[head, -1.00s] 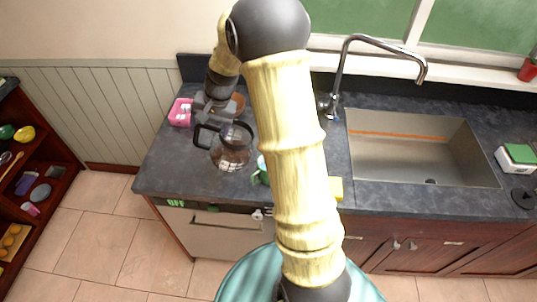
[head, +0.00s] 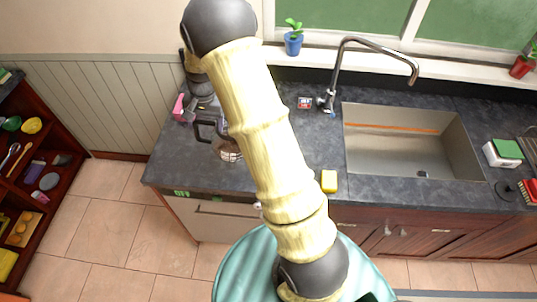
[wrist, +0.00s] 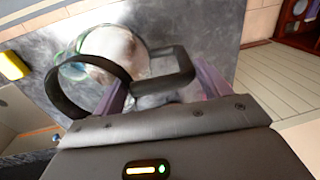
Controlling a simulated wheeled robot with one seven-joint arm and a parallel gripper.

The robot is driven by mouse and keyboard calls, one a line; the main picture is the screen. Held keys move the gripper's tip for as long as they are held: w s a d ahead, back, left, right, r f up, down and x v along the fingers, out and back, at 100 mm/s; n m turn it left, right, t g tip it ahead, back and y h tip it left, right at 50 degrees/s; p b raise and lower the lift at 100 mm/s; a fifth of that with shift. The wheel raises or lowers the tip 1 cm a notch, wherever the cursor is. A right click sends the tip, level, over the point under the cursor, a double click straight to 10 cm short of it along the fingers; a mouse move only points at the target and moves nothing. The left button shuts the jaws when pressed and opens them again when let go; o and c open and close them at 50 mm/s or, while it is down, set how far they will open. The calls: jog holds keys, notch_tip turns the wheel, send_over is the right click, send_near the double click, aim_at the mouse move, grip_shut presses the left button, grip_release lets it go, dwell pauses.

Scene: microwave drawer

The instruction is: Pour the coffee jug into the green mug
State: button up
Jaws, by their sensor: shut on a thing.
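The coffee jug (head: 229,152) is clear glass with a black rim and black handle. In the head view it is over the left part of the counter, partly hidden by my arm. In the wrist view, the jug (wrist: 118,48) shows its round black rim and square handle. My gripper (wrist: 161,90) is shut on the jug, its purple fingers either side of the handle. I cannot tell whether the jug touches the counter. The green mug is hidden behind my arm in the head view; a blurred teal patch shows through the jug's rim in the wrist view.
A yellow sponge (head: 329,181) lies near the counter's front edge, left of the sink (head: 405,150). A pink item (head: 178,107) is at the counter's left side. The tap (head: 335,75) rises behind the sink. Bare counter (head: 300,135) lies left of the sink.

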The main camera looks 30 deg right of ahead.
jog(key=shift+r+p, duration=0.95)
jog(key=shift+r, duration=0.75)
jog(key=shift+f, duration=0.1)
